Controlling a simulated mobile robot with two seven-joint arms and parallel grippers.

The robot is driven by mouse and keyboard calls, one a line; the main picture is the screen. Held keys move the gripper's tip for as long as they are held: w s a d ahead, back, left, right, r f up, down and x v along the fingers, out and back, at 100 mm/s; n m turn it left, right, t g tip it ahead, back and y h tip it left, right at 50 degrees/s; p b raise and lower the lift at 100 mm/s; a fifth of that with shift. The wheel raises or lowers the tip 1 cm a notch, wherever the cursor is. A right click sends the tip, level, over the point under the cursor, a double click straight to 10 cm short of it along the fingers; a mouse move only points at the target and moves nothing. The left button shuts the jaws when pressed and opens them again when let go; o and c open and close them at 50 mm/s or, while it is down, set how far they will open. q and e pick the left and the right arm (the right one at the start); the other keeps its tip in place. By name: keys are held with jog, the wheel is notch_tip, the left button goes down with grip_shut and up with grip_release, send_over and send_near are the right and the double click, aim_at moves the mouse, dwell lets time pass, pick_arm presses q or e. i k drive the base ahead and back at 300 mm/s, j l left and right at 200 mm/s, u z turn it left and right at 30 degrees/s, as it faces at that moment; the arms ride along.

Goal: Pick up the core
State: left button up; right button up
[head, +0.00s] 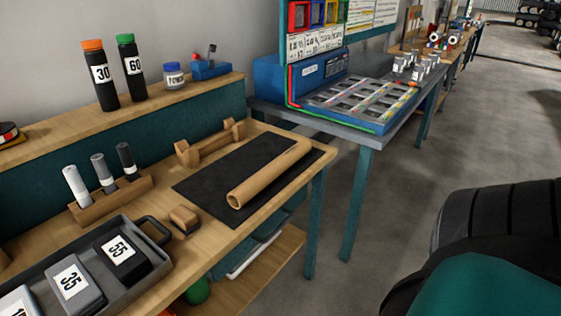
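A tan, hollow tube (268,175), which looks like the core, lies on its side on a black mat (203,187) on the wooden workbench. It runs diagonally, with its open end toward the front left. Nothing covers it. Neither of my grippers shows in the head view.
A wooden cradle (211,146) stands behind the mat. A small wooden block (184,218) and a grey tray (153,277) with numbered blocks lie to the left. A holder (113,199) carries white, grey and black rolls. Bottles stand on the back shelf (150,107). The mat beside the tube is clear.

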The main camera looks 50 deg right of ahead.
aim_at(244, 192)
jog(key=i+l, duration=0.1)
jog(key=l, duration=0.35)
jog(key=i+l, duration=0.1)
jog(key=l, duration=0.35)
jog(key=i+l, duration=0.1)
jog(key=l, duration=0.35)
